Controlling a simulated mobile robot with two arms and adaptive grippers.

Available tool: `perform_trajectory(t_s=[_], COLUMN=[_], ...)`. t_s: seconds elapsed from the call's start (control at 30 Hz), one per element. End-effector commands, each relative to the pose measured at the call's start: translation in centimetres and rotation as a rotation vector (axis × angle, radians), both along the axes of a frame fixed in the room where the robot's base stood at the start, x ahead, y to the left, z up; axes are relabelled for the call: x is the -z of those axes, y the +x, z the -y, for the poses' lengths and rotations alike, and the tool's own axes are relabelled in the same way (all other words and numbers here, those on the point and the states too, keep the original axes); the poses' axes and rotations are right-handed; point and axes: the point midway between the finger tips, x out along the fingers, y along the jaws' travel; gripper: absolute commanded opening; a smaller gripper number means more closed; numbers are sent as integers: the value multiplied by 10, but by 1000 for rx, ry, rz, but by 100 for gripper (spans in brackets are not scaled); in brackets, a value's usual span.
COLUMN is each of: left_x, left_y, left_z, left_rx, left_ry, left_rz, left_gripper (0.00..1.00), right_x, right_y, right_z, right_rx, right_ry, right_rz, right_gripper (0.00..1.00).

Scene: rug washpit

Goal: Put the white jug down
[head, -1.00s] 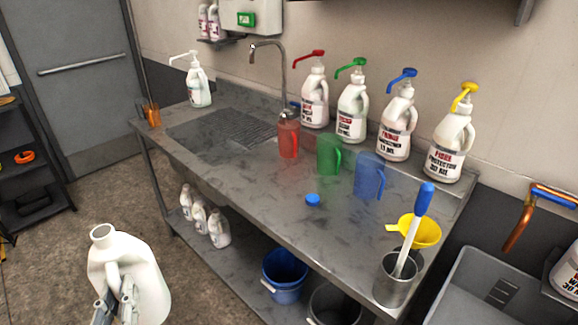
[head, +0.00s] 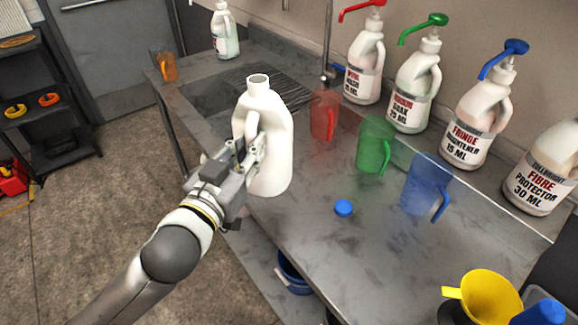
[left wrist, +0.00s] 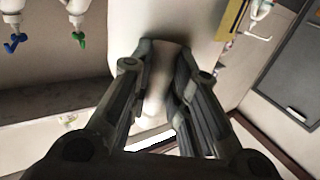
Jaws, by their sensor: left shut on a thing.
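The white jug (head: 268,125) is upright and has no cap on its neck. My left gripper (head: 252,150) is shut on the jug's handle, on its left side. The jug appears over the front edge of the steel table (head: 300,240); I cannot tell whether its base touches the top. In the left wrist view, the two fingers (left wrist: 160,95) close around the white handle, and the jug's body (left wrist: 165,20) fills the top middle. My right gripper is not in view.
A blue cap (head: 343,208) lies on bare table right of the jug. Red (head: 324,115), green (head: 375,143) and blue (head: 426,185) measuring jugs stand behind it, before several pump bottles (head: 478,118). A yellow funnel (head: 487,298) is at the lower right. The sink (head: 215,95) is behind left.

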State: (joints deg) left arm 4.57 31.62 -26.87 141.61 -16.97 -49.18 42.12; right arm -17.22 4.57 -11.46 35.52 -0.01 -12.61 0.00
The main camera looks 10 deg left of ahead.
Motion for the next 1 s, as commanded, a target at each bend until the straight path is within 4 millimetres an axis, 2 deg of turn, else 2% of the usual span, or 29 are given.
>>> perform_trajectory(t_s=[0.03,0.4,0.63,0.77,1.0], left_x=[-4,-23,-26,-17,1], left_y=[1,0,1,18,65], left_z=[4,30,35,29,15], left_rx=[22,164,197,197,196], left_ry=[4,2,0,1,0], left_rz=[10,4,1,-1,-1], left_gripper=[0,0,0,0,0], right_x=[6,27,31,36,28], right_y=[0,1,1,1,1], right_z=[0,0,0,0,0], right_rx=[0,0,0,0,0], right_ry=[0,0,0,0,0], right_rz=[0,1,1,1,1], right_gripper=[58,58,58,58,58])
